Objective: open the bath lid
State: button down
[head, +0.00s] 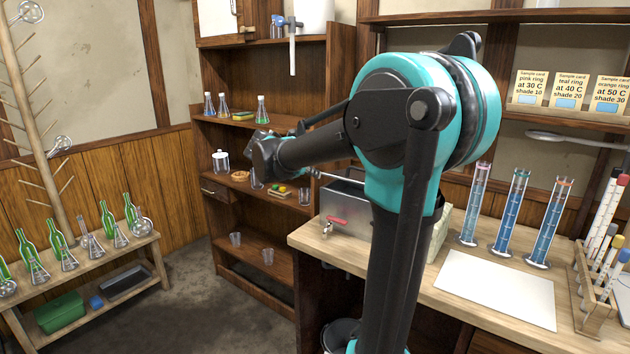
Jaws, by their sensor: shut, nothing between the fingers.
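The bath appears to be the grey metal box (350,238) on the left end of the wooden bench. It has a red lever on its front and a small tap at its lower left. Its right side is hidden behind my arm. Its grey top shows only in part, and I cannot tell how the lid sits. A thin metal rod shows just above it at the left. My gripper (266,157), at the dark end of my arm, is above and left of the bath, apart from it. It is shut and empty; its fingers are hard to make out.
Blue-filled cylinders (517,215), a white sheet (497,288) and a tube rack (597,285) stand on the bench right of my arm. Shelves with glassware (262,110) stand behind my gripper. A low rack with green bottles (57,238) is at left. The floor (210,310) between is clear.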

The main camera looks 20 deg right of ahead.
jog(key=x, duration=0.9)
jog(key=shift+d+f, duration=0.25)
jog(key=shift+w, duration=0.15)
